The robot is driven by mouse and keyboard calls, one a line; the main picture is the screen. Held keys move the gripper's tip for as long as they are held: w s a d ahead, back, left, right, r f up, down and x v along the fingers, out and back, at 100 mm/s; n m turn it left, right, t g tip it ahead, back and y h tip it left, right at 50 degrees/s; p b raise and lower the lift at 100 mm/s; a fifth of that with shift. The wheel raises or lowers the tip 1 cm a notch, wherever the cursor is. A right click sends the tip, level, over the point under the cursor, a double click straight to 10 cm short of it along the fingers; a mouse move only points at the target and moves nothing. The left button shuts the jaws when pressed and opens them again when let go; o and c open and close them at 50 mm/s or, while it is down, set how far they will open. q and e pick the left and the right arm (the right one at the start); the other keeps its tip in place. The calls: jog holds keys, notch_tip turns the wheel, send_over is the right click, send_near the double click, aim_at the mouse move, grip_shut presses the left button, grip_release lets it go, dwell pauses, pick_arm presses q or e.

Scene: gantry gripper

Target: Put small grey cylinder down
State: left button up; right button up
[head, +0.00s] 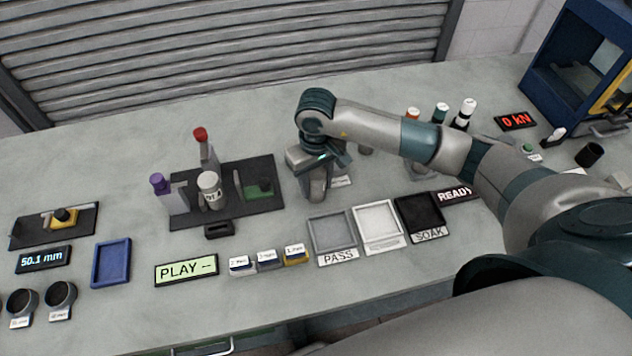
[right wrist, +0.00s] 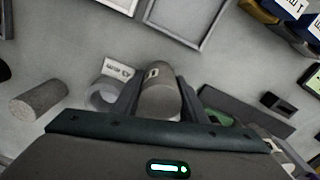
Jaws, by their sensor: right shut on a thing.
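My right gripper (head: 316,188) is over the middle of the bench, pointing down, just right of the dark fixture plate. In the right wrist view the gripper (right wrist: 160,105) is shut on a small grey cylinder (right wrist: 160,92), which sits between its two fingers. How far the cylinder is above the bench, or whether it touches it, I cannot tell. A grey ring-shaped holder (right wrist: 103,94) with a small label is beside the left finger. Another grey cylinder (right wrist: 38,102) is further left in that view. My left gripper is not in view.
The dark fixture plate (head: 233,212) carries several upright parts left of my gripper. A PASS tray (head: 333,233), a white tray (head: 378,226) and a SOAK tray (head: 420,216) lie in front. Bottles (head: 464,112) stand behind my right arm. A blue tray (head: 111,262) lies left.

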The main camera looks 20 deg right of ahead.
aim_at(316, 172)
jog(key=o, duration=1.4)
jog(key=shift+r, duration=0.1)
jog(key=shift+r+p, duration=0.1)
jog(key=shift+p, duration=0.25)
jog(key=shift+r, duration=0.15)
notch_tip(316, 172, up, 8)
jog(key=b, duration=0.3)
jog(key=shift+w+f, duration=0.1)
jog(key=shift+f, duration=0.15)
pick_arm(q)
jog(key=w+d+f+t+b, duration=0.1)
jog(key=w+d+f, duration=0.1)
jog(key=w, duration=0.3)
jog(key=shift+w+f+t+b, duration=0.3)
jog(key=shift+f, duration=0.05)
pick_arm(e)
notch_tip(316, 172, up, 4)
jog(key=shift+r, duration=0.1)
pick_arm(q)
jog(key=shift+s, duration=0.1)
pick_arm(e)
jog(key=shift+o, duration=0.5)
